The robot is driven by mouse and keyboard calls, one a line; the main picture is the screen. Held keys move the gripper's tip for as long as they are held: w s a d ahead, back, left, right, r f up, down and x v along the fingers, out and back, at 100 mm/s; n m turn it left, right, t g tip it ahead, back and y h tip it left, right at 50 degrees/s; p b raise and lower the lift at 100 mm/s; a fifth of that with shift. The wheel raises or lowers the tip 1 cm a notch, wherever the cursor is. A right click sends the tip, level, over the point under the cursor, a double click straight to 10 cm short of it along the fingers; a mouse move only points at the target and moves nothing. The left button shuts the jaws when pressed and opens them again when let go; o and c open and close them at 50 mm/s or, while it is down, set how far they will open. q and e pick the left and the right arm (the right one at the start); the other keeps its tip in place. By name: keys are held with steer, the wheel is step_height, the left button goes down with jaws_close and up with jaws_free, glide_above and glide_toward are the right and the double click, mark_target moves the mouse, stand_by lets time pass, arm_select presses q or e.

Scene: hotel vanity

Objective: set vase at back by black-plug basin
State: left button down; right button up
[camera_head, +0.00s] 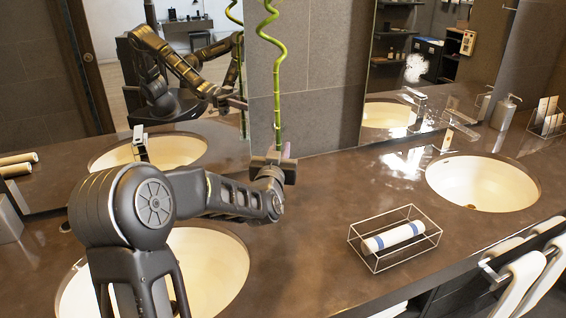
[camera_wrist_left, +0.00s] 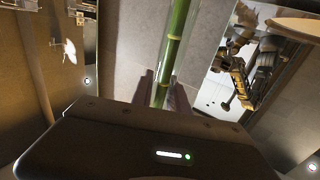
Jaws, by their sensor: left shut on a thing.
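A green bamboo stalk (camera_head: 277,95) with a curled top stands upright at the back of the counter, in front of the wall between the mirrors. My left gripper (camera_head: 280,160) is shut on it low down. In the left wrist view, the stalk (camera_wrist_left: 172,50) runs between the two fingers (camera_wrist_left: 163,92). The right basin (camera_head: 480,183) is well to the right of the gripper. The left basin (camera_head: 222,275) is partly hidden by my left arm. My right gripper is not in view.
A wire basket (camera_head: 377,262) with a rolled white and blue towel (camera_head: 394,237) stands near the counter's front edge. A faucet (camera_head: 452,130) and a soap dispenser (camera_head: 504,112) are behind the right basin. The counter between basket and back wall is clear.

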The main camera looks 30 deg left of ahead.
arm_select(q)
steer(key=shift+r, duration=0.1)
step_height(320, 180, down, 4)
steer(key=shift+r, duration=0.15)
stand_by(0.4)
steer(key=shift+f, duration=0.2)
steer(key=c, duration=1.3)
jaws_free()
steer(key=shift+r, duration=0.1)
